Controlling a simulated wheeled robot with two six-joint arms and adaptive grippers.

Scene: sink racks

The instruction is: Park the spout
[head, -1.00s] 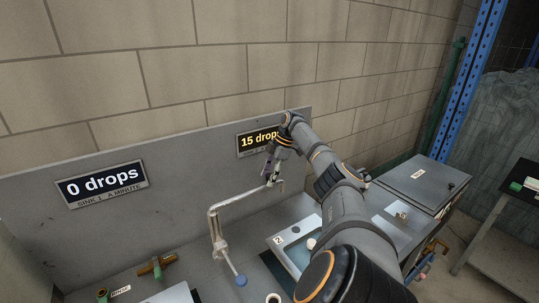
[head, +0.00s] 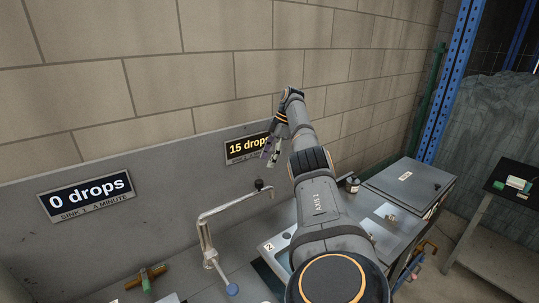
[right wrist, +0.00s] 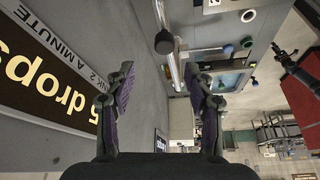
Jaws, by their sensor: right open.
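The spout (head: 232,207) is a pale bent pipe rising from its base, its arm slanting up to the right to a dark tip knob (head: 259,185). A blue-ended handle (head: 232,289) sits at its foot. My right gripper (head: 270,157) is open and empty, above and slightly right of the knob, apart from it, in front of the "15 drops" sign (head: 240,148). In the right wrist view the knob (right wrist: 164,42) shows beyond the open fingers (right wrist: 161,85), with nothing between them. My left gripper is not in view.
The sink 2 basin (head: 269,261) is partly hidden by my right arm. The "0 drops" sign (head: 88,196) is on the grey back panel at left. A brass and green valve (head: 145,276) lies lower left. A grey closed box (head: 408,187) stands at right.

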